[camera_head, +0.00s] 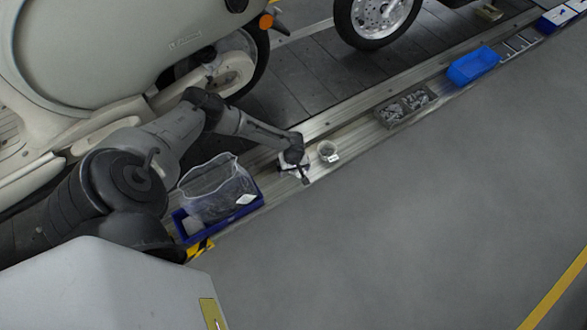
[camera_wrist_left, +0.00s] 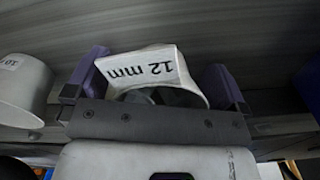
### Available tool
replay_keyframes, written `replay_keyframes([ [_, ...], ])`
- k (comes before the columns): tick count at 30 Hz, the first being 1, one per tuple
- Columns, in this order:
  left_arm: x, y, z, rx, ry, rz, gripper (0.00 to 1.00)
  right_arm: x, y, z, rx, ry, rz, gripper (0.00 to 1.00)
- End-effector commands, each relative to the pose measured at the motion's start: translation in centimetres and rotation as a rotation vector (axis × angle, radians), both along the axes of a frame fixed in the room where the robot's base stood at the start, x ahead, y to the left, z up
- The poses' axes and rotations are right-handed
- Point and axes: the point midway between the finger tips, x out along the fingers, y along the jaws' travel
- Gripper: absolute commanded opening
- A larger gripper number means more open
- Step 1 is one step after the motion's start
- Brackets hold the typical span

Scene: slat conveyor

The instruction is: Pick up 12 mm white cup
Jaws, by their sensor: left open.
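The white cup labelled 12 mm (camera_wrist_left: 152,68) is in the left wrist view, its label upside down. It sits between the two purple-grey fingers of my left gripper (camera_wrist_left: 157,80), one finger on each side. The gripper is open, and I cannot tell whether either finger touches the cup. The lower part of the cup is hidden behind the gripper body. In the head view my left gripper (camera_head: 296,168) is low over the metal rail ledge and largely covers the cup. My right gripper is not in view.
A second white cup (camera_wrist_left: 24,92), its label partly reading 10, stands to the left in the wrist view. A blue bin (camera_head: 222,212) with a clear bag, a grey parts tray (camera_head: 403,108) and a bright blue bin (camera_head: 474,66) line the ledge. A scooter stands behind.

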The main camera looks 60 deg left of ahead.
Motion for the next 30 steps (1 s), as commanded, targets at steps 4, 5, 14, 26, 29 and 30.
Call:
replay_keyframes([
  [4, 0.00, -0.01, 0.04, 0.000, 0.000, 0.000, 0.97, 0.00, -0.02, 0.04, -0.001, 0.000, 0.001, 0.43],
  [5, 0.00, -0.01, 0.04, 0.000, 0.000, 0.000, 0.94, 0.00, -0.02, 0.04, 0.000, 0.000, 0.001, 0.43],
  [14, -0.01, -0.01, 0.04, 0.000, 0.000, 0.000, 0.66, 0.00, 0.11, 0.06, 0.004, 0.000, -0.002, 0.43],
  [26, -0.01, 0.00, 0.14, 0.000, 0.000, 0.000, 0.52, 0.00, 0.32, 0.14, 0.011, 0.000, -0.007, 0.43],
  [29, -0.01, 0.00, 0.49, 0.000, 0.000, 0.000, 0.52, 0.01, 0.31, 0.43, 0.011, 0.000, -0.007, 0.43],
  [30, -0.01, -0.01, 0.73, 0.000, 0.000, 0.000, 0.52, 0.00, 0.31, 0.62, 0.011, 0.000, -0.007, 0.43],
])
